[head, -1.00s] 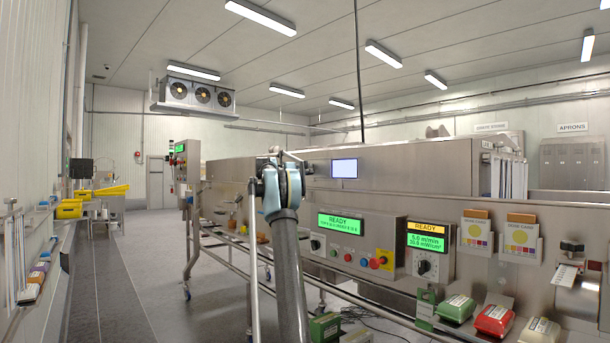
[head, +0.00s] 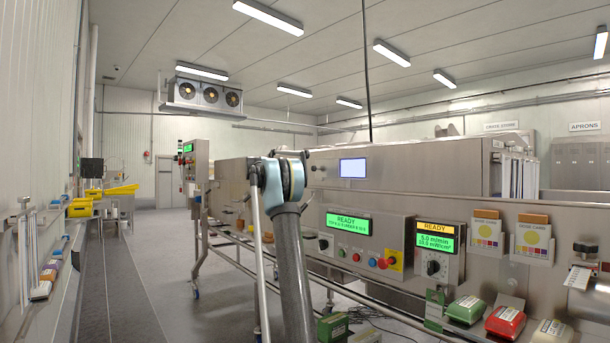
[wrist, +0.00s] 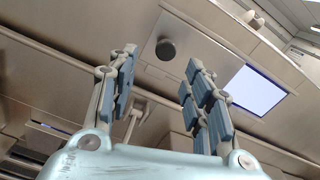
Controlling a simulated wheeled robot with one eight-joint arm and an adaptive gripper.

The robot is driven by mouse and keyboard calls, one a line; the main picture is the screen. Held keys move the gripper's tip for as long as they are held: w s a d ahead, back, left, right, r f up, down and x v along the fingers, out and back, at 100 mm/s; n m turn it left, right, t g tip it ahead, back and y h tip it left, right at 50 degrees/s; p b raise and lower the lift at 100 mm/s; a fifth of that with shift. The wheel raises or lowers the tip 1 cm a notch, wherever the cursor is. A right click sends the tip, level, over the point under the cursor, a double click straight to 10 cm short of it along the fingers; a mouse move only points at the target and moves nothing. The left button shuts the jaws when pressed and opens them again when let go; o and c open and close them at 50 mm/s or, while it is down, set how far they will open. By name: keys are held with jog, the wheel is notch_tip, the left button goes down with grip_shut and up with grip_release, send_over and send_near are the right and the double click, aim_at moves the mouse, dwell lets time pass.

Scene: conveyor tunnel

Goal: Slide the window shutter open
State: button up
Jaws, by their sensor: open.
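The window (head: 353,168) is a bright pale rectangle in the upper side of the steel tunnel. It also shows at the right in the wrist view (wrist: 257,90). Left of it is a flat steel shutter plate (wrist: 192,55) with a round dark knob (wrist: 166,49). My gripper (wrist: 160,64) is open and empty. In the wrist view the knob appears between the fingertips, near their far ends; I see no contact, and the remaining gap is hard to judge.
Below the window, a control panel (head: 362,240) with a green READY display and buttons juts out, beside a second panel with a dial (head: 437,250). Red and green packs (head: 505,322) sit at the lower right. The floor aisle (head: 150,250) on the left is clear.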

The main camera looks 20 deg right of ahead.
jog(key=shift+v, duration=1.25)
